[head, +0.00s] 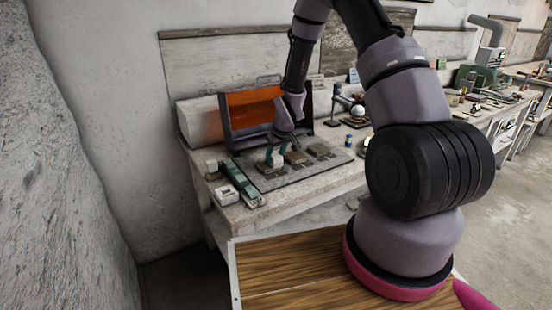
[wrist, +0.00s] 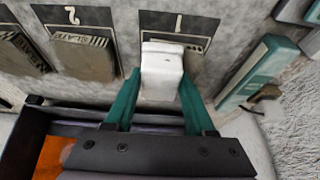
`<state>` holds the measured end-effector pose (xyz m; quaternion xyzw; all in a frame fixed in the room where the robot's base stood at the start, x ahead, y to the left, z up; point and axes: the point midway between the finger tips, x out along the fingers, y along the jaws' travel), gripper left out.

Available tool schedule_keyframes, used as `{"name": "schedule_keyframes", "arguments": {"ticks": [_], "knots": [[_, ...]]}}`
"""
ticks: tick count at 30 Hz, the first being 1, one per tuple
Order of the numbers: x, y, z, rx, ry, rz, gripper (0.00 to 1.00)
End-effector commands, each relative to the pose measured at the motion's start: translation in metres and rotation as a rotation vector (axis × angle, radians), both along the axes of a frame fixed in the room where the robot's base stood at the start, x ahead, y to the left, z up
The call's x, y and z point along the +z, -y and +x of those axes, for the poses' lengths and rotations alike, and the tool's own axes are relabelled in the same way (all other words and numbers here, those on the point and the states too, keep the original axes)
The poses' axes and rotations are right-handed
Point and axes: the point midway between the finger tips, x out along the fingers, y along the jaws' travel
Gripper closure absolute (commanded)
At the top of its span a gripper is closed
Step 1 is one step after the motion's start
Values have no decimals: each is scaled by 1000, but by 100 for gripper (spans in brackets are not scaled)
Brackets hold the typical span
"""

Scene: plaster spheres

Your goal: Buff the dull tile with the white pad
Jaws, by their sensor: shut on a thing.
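My gripper (wrist: 157,95) has teal fingers closed on the sides of the white pad (wrist: 162,72). The pad is over the mat marked 1 (wrist: 205,28) and covers much of it; I cannot tell whether it touches what is below. In the head view my gripper (head: 275,158) is low over the near-left mat on the bench. A grey-brown tile (wrist: 85,57) lies on the mat marked 2 (wrist: 50,14), next to a "SLATE" label. Another tile (wrist: 22,52) lies farther left in the wrist view. Which tile is the dull one I cannot tell.
A dark-framed box with an orange panel (head: 250,108) stands behind the mats. A green-and-white tool (head: 243,184) and a white box (head: 227,195) lie at the bench's left end. A small blue jar (head: 348,141) stands to the right.

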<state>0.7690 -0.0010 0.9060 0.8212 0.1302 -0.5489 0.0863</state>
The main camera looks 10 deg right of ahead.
Motion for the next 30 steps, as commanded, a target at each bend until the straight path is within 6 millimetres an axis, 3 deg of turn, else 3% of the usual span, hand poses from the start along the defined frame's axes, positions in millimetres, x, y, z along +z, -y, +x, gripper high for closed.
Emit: {"name": "schedule_keyframes", "arguments": {"ticks": [12,30], "knots": [[-2,-5,17,1,0,0,100],[0,3,-10,0,-3,0,100]]}}
